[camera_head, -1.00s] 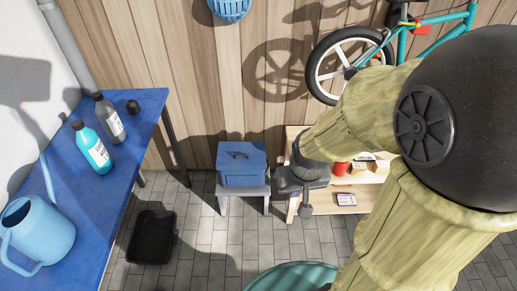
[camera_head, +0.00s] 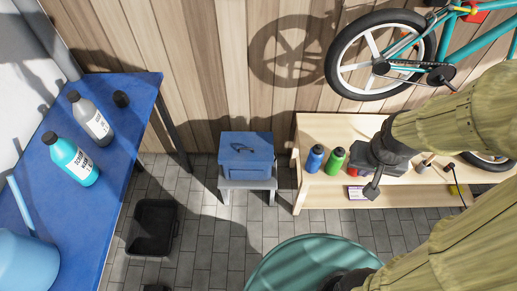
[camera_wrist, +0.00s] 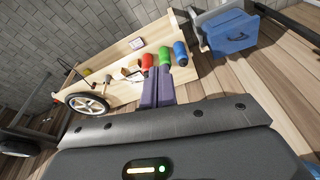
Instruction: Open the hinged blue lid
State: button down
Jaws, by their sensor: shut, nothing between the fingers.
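The blue box with its hinged lid (camera_head: 247,143) stands on a low grey stool (camera_head: 247,186) by the wooden wall. The lid looks shut, with a dark handle on it. The box (camera_wrist: 232,38) also shows at the upper right of the wrist view. My gripper (camera_head: 372,188) is to the right of the box, in front of the low wooden bench, and apart from the box. In the wrist view its two purple fingers (camera_wrist: 157,80) are together with nothing between them.
The wooden bench (camera_head: 325,130) holds a blue bottle (camera_head: 314,158), a green bottle (camera_head: 334,160) and a red item. A bicycle (camera_head: 400,60) hangs above. A teal round object (camera_head: 300,268) is in front. A black tray (camera_head: 152,228) lies on the floor beside the blue table (camera_head: 115,160).

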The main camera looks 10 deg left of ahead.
jog(key=w+a+f+n+t+h+b, duration=0.15)
jog(key=w+a+f+n+b, duration=0.45)
jog(key=f, duration=0.6)
jog(key=w+a+f+n+t+b, duration=0.2)
jog(key=w+a+f+n+b, duration=0.35)
jog(key=f, duration=0.75)
jog(key=w+a+f+n+t+h+b, duration=0.1)
jog(key=w+a+f+n+b, duration=0.3)
jog(key=w+f+n+b, duration=0.6)
jog(key=s+a+f+n+t+y+b, duration=0.1)
jog(key=a+f+n+t+y+b, duration=0.2)
jog(key=a+f+n, duration=0.4)
jog(key=a+f+n+t+y+b, duration=0.3)
jog(key=a+f+n+b, duration=0.3)
jog(key=a+n, duration=0.4)
jog(key=a+f, duration=0.1)
jog(key=a, duration=0.3)
jog(key=shift+s+f, duration=0.25)
jog(key=shift+s, duration=0.1)
jog(key=shift+d+t, duration=0.1)
jog(key=shift+t, duration=0.15)
